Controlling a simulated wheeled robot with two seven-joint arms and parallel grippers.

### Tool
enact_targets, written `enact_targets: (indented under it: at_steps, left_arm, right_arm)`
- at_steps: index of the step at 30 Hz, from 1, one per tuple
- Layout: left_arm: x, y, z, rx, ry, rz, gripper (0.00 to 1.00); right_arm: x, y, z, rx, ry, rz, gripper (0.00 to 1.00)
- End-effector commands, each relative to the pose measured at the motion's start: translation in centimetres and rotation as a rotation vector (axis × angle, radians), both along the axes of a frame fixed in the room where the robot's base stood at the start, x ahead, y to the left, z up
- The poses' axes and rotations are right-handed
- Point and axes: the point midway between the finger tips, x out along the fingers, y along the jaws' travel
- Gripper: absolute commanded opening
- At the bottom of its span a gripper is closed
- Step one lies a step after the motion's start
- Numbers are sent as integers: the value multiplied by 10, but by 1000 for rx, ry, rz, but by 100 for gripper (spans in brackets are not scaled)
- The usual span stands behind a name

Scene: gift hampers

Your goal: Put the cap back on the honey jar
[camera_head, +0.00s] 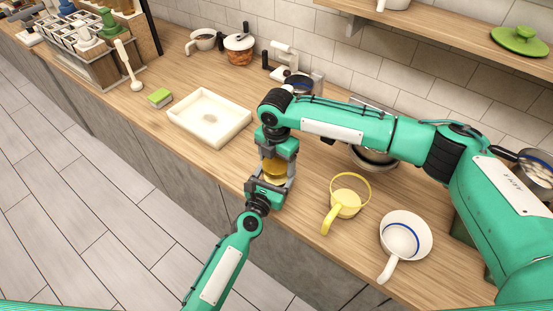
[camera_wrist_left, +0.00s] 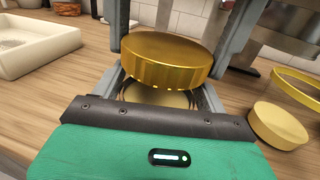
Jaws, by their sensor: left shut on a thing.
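The gold, ridged cap (camera_wrist_left: 165,62) is large in the left wrist view, just above a round, pale gold top that looks like the honey jar (camera_wrist_left: 155,97). I cannot tell whether the two touch. My left gripper (camera_head: 270,187) is shut on the jar. In the head view, the amber-gold jar and cap show as one small patch between my two grippers. My right gripper (camera_head: 277,152) points down from above. Its grey fingers flank the cap closely in the left wrist view, but whether they press on it is unclear. My arms and grippers hide most of the jar.
A wall shelf (camera_head: 455,38) is above. The counter's front edge is near my grippers.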

Motion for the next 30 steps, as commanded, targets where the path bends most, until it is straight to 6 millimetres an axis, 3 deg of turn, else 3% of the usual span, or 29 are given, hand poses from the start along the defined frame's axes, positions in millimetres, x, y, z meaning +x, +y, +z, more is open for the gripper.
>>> enact_targets:
  at_steps: [1, 4, 13, 14, 17, 26, 30]
  left_arm:
    - [0, 0, 0, 0, 0, 0, 11]
    - [0, 0, 0, 0, 0, 0, 11]
    - [0, 0, 0, 0, 0, 0, 11]
    - [0, 0, 0, 0, 0, 0, 11]
    - [0, 0, 0, 0, 0, 0, 11]
    - [0, 0, 0, 0, 0, 0, 11]
    - [0, 0, 0, 0, 0, 0, 11]
  right_arm:
    - [0, 0, 0, 0, 0, 0, 64]
    - [0, 0, 0, 0, 0, 0, 44]
    - [0, 0, 1, 0, 0, -5, 44]
    - [0, 0, 1, 0, 0, -5, 77]
    - [0, 0, 1, 0, 0, -5, 97]
    - [0, 0, 2, 1, -1, -5, 97]
    - [1, 1, 14, 1, -2, -4, 97]
